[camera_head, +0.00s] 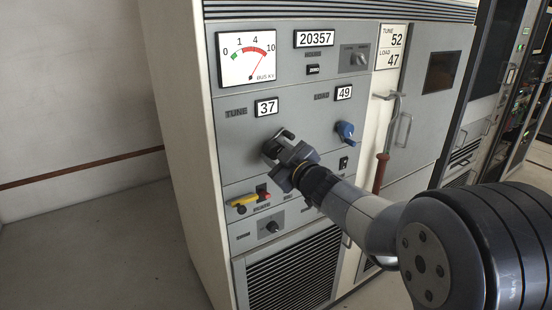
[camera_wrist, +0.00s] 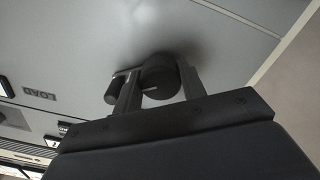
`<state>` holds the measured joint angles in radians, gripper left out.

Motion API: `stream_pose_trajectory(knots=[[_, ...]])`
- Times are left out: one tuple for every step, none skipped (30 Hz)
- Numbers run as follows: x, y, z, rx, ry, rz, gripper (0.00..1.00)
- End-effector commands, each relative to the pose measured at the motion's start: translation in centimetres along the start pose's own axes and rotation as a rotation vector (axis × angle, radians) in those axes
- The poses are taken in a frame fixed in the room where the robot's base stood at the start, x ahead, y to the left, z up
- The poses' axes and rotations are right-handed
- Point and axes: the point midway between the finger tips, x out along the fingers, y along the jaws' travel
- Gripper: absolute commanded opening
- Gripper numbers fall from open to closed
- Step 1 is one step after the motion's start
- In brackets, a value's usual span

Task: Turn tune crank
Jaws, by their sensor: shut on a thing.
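The dark tune crank (camera_head: 271,148) is on the grey panel below the TUNE counter (camera_head: 266,107), which reads 37. My gripper (camera_head: 285,158) is at the crank and partly hides it. In the wrist view, the crank's round black hub (camera_wrist: 160,76) sits between the two fingers of my gripper (camera_wrist: 161,88), which is shut on it. A short cylindrical handle (camera_wrist: 114,91) shows just outside the left finger. A card (camera_head: 391,47) at the panel's upper right reads TUNE 52, LOAD 47.
A blue knob (camera_head: 346,130) is right of the crank, under the LOAD counter (camera_head: 344,93) reading 49. A metal door handle (camera_head: 397,105) and a red-brown lever (camera_head: 381,172) project at right. The floor at left is clear.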

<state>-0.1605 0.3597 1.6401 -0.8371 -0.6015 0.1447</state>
Motion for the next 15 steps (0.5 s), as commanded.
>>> stream_pose_trajectory(knots=[[0.0, 0.0, 0.01, -0.001, -0.001, -0.001, 0.16], [0.0, 0.0, 0.01, 0.0, -0.002, -0.001, 0.16], [0.0, 0.0, 0.01, 0.0, -0.002, -0.001, 0.16], [0.0, 0.0, 0.01, 0.001, -0.002, -0.001, 0.16], [0.0, -0.01, 0.01, 0.001, -0.002, -0.001, 0.16], [0.0, -0.01, 0.01, 0.001, -0.002, -0.001, 0.16], [0.0, -0.01, 0.01, 0.002, -0.002, -0.001, 0.41], [0.0, -0.01, 0.01, 0.002, -0.002, -0.001, 0.43], [0.0, -0.01, 0.01, 0.002, -0.002, -0.001, 0.46], [0.0, -0.01, 0.01, 0.002, -0.002, -0.001, 0.48], [0.0, -0.01, 0.01, 0.002, -0.002, -0.001, 0.48], [0.0, -0.01, 0.01, 0.002, -0.002, -0.001, 0.48], [0.0, -0.01, 0.01, 0.003, -0.002, -0.001, 0.48], [0.0, -0.01, 0.01, 0.003, -0.002, -0.001, 0.48], [0.0, -0.01, 0.01, 0.003, -0.002, -0.001, 0.48]])
